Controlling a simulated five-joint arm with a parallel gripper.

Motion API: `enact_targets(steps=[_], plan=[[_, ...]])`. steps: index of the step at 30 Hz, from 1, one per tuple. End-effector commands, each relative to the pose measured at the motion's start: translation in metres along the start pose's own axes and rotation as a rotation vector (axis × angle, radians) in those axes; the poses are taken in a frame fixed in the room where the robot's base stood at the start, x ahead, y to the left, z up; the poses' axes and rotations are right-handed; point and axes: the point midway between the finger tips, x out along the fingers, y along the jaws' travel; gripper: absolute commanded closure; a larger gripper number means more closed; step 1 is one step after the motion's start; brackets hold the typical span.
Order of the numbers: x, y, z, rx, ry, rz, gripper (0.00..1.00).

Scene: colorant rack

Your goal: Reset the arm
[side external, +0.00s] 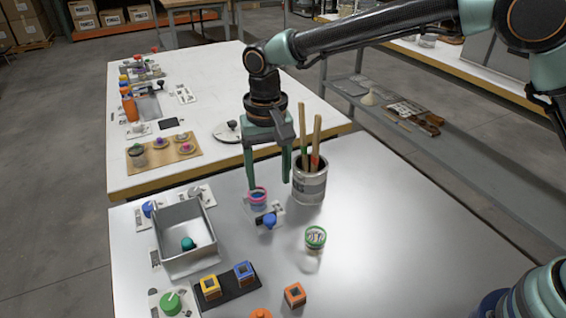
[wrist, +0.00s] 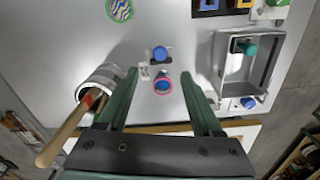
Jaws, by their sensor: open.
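My gripper (side external: 268,182) is open, pointing down over the metal table, with its two green fingers apart. In the wrist view the fingers (wrist: 158,74) spread with nothing held between them. A small pink-rimmed cup with blue inside (side external: 258,199) stands below, close to the fingertips; it also shows between the fingers in the wrist view (wrist: 163,88). Whether a finger touches it I cannot tell. A blue knob on a small white plate (side external: 269,220) is beside the cup.
A can with brushes (side external: 309,187) stands close right of my gripper, its handles rising beside it. A metal bin (side external: 207,239) holding a teal knob is at left. A green-rimmed jar (side external: 315,238), an orange block (side external: 294,295) and a black tray (side external: 228,290) are nearer. The table's right side is clear.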

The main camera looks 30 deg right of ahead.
Motion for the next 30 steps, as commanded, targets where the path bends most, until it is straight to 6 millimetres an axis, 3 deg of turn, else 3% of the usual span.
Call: enact_targets(steps=[13,17,20,30], plan=[[-0.009,0.000,0.000,0.000,0.001,-0.001,0.33],[-0.018,0.008,-0.002,-0.001,0.010,-0.009,0.33],[-0.035,0.027,-0.006,-0.010,0.035,-0.029,0.33],[-0.103,0.131,0.004,-0.070,0.180,-0.095,0.33]])
